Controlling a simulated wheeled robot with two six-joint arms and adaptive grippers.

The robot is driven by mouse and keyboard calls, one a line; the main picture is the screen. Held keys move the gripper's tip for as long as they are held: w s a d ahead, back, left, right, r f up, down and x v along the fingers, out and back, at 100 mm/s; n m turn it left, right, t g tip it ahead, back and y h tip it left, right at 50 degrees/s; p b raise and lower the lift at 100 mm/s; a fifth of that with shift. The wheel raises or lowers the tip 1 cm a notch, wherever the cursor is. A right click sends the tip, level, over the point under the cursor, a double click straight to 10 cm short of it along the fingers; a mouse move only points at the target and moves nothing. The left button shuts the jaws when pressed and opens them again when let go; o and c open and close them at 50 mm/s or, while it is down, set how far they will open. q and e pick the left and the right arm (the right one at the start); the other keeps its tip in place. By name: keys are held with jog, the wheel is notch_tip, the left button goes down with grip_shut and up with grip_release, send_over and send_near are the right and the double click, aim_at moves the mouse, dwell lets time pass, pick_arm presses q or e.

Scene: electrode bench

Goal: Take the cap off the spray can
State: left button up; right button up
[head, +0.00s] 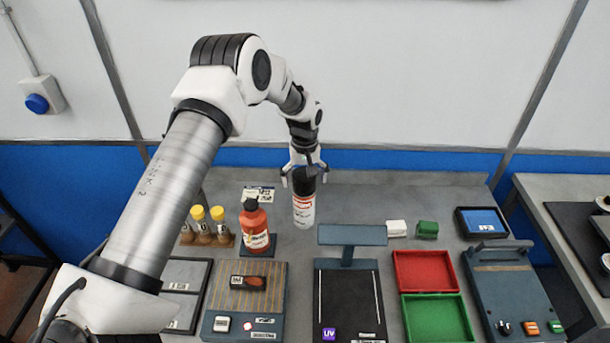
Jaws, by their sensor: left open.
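The spray can (303,211) stands upright at the back middle of the bench, white with a red band and dark print. Its dark cap (304,187) is on top, partly hidden by my left gripper. My left gripper (304,175) points down over the can from above. Its fingers are open and spread around the upper part of the cap. I cannot tell whether they touch it. My right gripper is not in view.
An orange bottle (254,228) and several yellow-capped vials (197,213) stand left of the can. A dark stand (352,236) is in front, right of it. Red (424,252) and green (457,300) trays lie farther right. Small white (397,228) and green (427,229) blocks sit behind them.

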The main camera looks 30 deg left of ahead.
pick_arm(q)
jog(key=shift+s+r, duration=0.2)
jog(key=c, duration=0.3)
jog(key=shift+s, duration=0.1)
jog(key=c, duration=0.5)
jog(key=shift+c, duration=0.2)
jog(key=shift+r, duration=0.15)
